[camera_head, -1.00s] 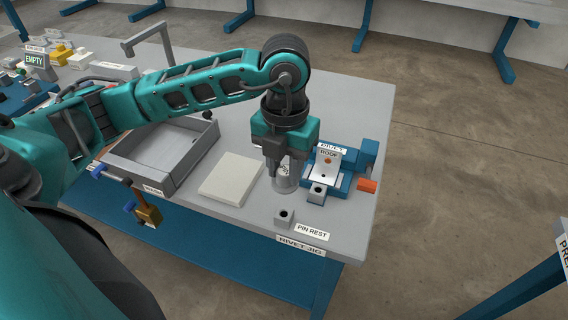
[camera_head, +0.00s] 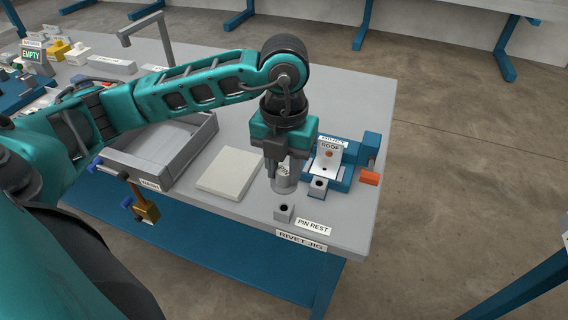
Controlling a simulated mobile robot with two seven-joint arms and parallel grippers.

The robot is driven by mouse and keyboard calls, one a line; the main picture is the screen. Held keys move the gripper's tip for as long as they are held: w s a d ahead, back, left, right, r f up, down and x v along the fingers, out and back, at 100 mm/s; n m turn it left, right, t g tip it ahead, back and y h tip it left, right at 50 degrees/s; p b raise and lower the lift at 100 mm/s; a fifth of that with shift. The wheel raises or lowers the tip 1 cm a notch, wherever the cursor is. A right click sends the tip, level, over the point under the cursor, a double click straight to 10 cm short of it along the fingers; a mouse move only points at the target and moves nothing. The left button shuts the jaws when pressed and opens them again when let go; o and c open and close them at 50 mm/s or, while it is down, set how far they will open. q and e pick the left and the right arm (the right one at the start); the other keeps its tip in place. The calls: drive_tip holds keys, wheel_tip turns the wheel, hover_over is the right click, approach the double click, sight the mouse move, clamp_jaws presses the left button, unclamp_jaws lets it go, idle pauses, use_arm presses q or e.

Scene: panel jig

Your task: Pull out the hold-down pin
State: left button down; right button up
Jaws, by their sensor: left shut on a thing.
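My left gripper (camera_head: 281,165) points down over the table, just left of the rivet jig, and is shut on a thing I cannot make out. A grey cylinder (camera_head: 285,184) shows right below and behind its fingers; I cannot tell whether they touch it. The blue jig (camera_head: 345,178) holds a light plate marked ROOF (camera_head: 330,146) with a brown spot. A grey block (camera_head: 318,188) with a dark round top stands at its front. The pin rest block (camera_head: 283,213) also has a dark round top. I cannot identify the hold-down pin. My right gripper is not in view.
A pale flat slab (camera_head: 228,175) lies left of the gripper, with a grey open tray (camera_head: 160,175) beyond it. An orange piece (camera_head: 369,178) sticks out at the jig's right, near the table edge. The PIN REST label (camera_head: 313,226) lies near the front edge.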

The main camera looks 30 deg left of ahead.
sight(284, 170)
use_arm(q)
wheel_tip(284, 170, down, 3)
drive_tip(key=shift+b, duration=1)
drive_tip(key=shift+f, duration=0.25)
drive_tip(key=shift+b, duration=0.3)
idle(0.6)
drive_tip(key=shift+f+b, duration=0.15)
drive_tip(key=shift+b, duration=0.2)
